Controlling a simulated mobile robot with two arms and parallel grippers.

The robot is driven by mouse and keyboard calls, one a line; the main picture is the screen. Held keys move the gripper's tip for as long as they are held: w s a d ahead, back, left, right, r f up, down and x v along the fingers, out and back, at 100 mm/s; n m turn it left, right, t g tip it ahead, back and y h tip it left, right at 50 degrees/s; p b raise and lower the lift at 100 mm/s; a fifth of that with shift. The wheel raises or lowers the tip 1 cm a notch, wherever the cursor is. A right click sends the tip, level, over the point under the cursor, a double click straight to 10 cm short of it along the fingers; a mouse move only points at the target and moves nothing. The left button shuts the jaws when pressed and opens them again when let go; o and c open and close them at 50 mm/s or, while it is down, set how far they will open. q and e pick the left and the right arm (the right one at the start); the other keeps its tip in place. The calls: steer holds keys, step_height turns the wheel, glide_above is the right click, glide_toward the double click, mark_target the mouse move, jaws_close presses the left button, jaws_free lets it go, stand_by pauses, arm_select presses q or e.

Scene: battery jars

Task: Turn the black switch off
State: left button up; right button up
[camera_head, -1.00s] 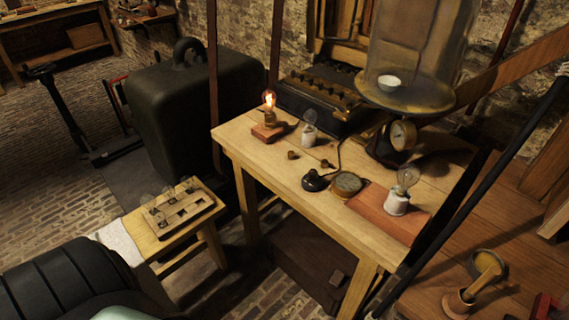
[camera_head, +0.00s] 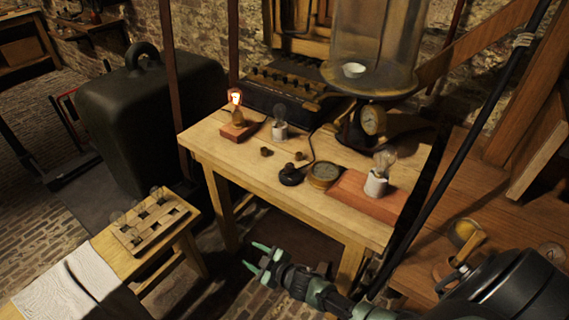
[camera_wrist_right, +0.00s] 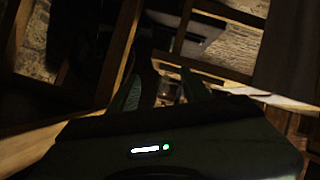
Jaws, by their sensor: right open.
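The black switch (camera_head: 291,177) is a small round black base on the wooden table (camera_head: 215,150), near its front middle, with a thin dark lever or cord rising from it. Its exact setting is too small to tell. A bulb (camera_head: 235,97) on a red-brown block glows at the table's left back. My right gripper (camera_head: 258,258) is open and empty, low in front of the table and below its top, apart from the switch. The dark right wrist view shows its two fingers (camera_wrist_right: 165,92) with nothing clear between them. My left gripper is not in view.
Beside the switch lies a round brass dial (camera_head: 324,175). Unlit bulbs stand on white sockets (camera_head: 376,186) on the table. A glass bell jar (camera_head: 370,50) is behind. A low bench with a slotted wooden rack (camera_head: 150,222) stands left. A dark pole slants past the table's right side.

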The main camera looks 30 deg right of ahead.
steer(key=w+a+r+n+t+y, duration=0.1)
steer(key=w+a+r+n+y, duration=0.3)
steer(key=r, duration=0.6)
steer(key=w+a+r+n+t+y, duration=0.15)
steer(key=w+a+r, duration=0.35)
steer(key=r, duration=0.5)
step_height(320, 180, up, 15)
steer(key=n+g+h+b, duration=0.2)
steer(key=n+g+h, duration=0.7)
steer(key=n+g, duration=0.45)
glide_above(290, 165)
steer(key=shift+w+a+r+m+g+y, duration=0.15)
steer(key=shift+m+g, duration=0.1)
steer(key=shift+m, duration=0.25)
steer(key=shift+s+a+f+m+g+y, duration=0.1)
steer(key=shift+m+g, duration=0.15)
steer(key=shift+m, duration=0.25)
steer(key=shift+d, duration=0.35)
steer(key=shift+f+p, duration=0.4)
steer(key=shift+f, duration=3.25)
